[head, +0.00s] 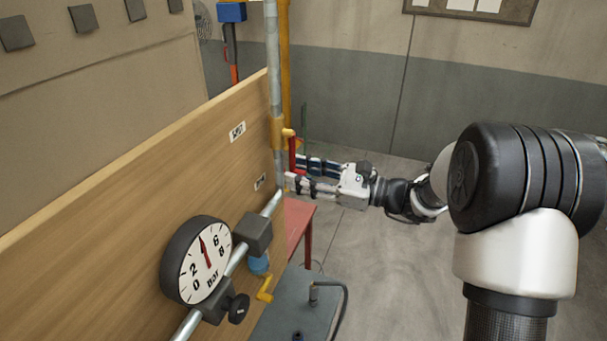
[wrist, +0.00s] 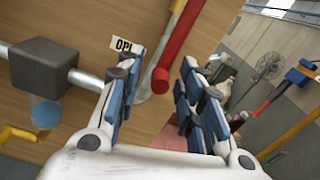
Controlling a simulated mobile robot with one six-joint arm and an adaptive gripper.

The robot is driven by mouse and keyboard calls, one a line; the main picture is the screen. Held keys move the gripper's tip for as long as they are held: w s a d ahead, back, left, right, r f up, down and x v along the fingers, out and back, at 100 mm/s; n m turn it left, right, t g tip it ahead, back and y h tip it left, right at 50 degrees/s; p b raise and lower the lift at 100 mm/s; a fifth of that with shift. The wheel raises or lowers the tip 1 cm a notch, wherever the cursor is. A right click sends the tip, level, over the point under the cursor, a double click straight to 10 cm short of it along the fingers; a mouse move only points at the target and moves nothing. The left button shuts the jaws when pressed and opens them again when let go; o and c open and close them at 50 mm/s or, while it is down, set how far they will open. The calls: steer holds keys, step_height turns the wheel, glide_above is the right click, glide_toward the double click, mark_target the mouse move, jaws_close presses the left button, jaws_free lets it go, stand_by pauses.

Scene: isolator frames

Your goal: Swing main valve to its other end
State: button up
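The main valve has a red lever (head: 293,152) hanging down from a yellow fitting (head: 278,133) on the vertical pipe at the board's right edge. My gripper (head: 294,172) reaches in from the right, its fingertips at the lever's lower end. In the wrist view my gripper (wrist: 163,70) is open, and the red lever (wrist: 185,45) shows between the spread fingers with its round end towards me. I cannot tell whether a finger touches it. A label reading "OPE", partly hidden by a finger (wrist: 123,45), is beside the lever's end. Another label (head: 237,131) is higher on the board.
A pressure gauge (head: 197,260) and a grey block (head: 253,233) sit on the slanted pipe at lower left, with a small yellow handle (head: 265,290) below. A red table (head: 299,225) and a grey bench (head: 295,305) stand under the gripper. Floor to the right is clear.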

jaws_close()
